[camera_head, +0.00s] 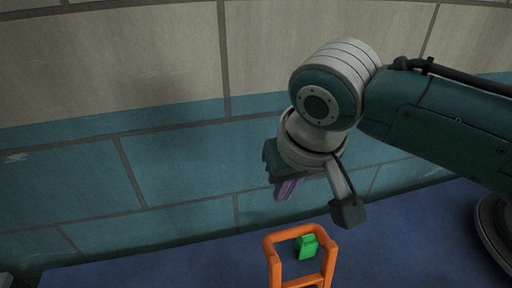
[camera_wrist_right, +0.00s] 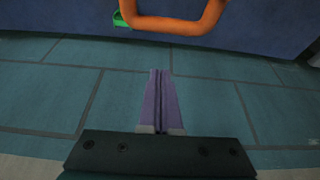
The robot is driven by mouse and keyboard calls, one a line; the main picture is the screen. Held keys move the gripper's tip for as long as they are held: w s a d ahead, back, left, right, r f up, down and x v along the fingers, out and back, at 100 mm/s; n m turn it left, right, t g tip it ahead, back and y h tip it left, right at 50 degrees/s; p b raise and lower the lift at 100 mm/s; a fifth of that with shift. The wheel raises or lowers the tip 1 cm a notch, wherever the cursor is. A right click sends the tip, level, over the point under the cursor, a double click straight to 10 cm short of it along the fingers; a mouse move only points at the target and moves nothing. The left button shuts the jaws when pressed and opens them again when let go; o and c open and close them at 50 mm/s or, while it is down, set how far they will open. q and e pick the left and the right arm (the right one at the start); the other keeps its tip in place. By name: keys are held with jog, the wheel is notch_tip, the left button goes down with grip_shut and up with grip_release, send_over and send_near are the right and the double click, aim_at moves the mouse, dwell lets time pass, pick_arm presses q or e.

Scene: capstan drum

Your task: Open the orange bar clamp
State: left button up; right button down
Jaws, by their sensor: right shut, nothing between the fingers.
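The orange bar clamp (camera_head: 301,233) is a frame of bars standing up from the blue surface at the bottom of the head view. Its lower part is cut off by the picture's edge. An orange bar of it also shows at the top of the right wrist view (camera_wrist_right: 172,25). My right gripper (camera_head: 286,190) hangs behind and above the clamp, apart from it. Its purple fingers are together and empty in the right wrist view (camera_wrist_right: 159,100). My left gripper is not in view.
A small green block (camera_head: 307,246) shows through the orange frame. The blue surface (camera_head: 400,245) around it looks clear. A tiled wall (camera_head: 180,170), teal below and beige above, stands close behind my right gripper.

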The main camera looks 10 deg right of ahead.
jog(key=shift+s+d+f+p, duration=0.1)
jog(key=shift+s+f+p, duration=0.4)
jog(key=shift+s+p, duration=0.25)
jog(key=shift+s+f+p, duration=0.5)
jog(key=shift+s, duration=0.35)
